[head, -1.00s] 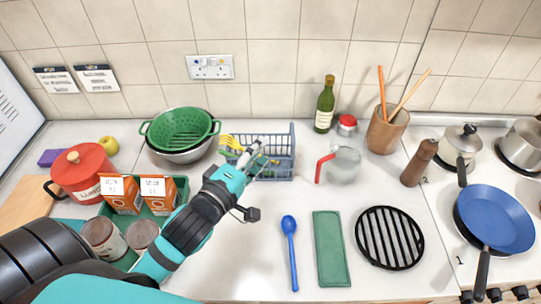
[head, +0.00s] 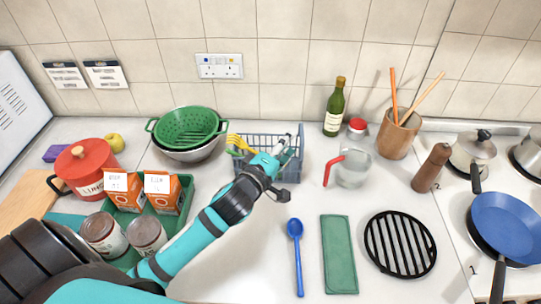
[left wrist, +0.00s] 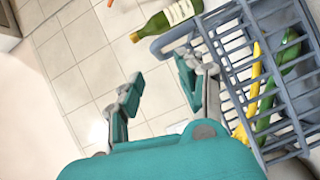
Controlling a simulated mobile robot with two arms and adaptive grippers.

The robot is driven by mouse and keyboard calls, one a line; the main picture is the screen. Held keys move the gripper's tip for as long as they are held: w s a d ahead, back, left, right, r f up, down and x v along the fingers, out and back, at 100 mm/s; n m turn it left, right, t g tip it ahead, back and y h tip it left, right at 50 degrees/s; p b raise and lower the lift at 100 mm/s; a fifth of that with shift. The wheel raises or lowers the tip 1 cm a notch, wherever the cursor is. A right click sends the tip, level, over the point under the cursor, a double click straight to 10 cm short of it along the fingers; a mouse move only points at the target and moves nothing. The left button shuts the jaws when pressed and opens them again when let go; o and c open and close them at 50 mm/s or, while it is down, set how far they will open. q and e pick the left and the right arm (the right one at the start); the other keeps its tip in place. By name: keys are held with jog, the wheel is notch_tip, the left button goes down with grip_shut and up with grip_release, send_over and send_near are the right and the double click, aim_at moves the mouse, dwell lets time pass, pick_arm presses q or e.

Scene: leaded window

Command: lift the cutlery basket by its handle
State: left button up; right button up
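The blue-grey wire cutlery basket (head: 262,172) stands on the counter near the wall, with yellow and green cutlery in it. In the left wrist view the basket (left wrist: 284,85) fills the right side, and a thick grey bar that looks like its handle (left wrist: 170,42) lies just beyond the fingertips. My left gripper (head: 283,148) is over the right part of the basket and hides some of it. In the left wrist view my left gripper (left wrist: 160,75) has its fingers apart with nothing between them. Whether a finger touches the basket I cannot tell. My right gripper is not in view.
A green colander in a metal bowl (head: 187,130) stands left of the basket. A glass jug with a red handle (head: 352,170) and a wine bottle (head: 334,108) stand to its right. A blue spoon (head: 297,255) and green cloth (head: 338,254) lie in front.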

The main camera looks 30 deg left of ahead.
pick_arm(q)
jog(key=w, duration=0.2)
jog(key=w+p, duration=0.1)
jog(key=w, duration=0.2)
jog(key=w+f, duration=0.1)
jog(key=w, duration=0.1)
jog(key=shift+w+d+p, duration=0.25)
jog(key=shift+w+p, duration=0.05)
jog(key=shift+r, duration=0.1)
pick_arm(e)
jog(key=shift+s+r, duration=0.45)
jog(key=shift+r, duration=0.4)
pick_arm(q)
jog(key=shift+s, duration=0.1)
grip_shut()
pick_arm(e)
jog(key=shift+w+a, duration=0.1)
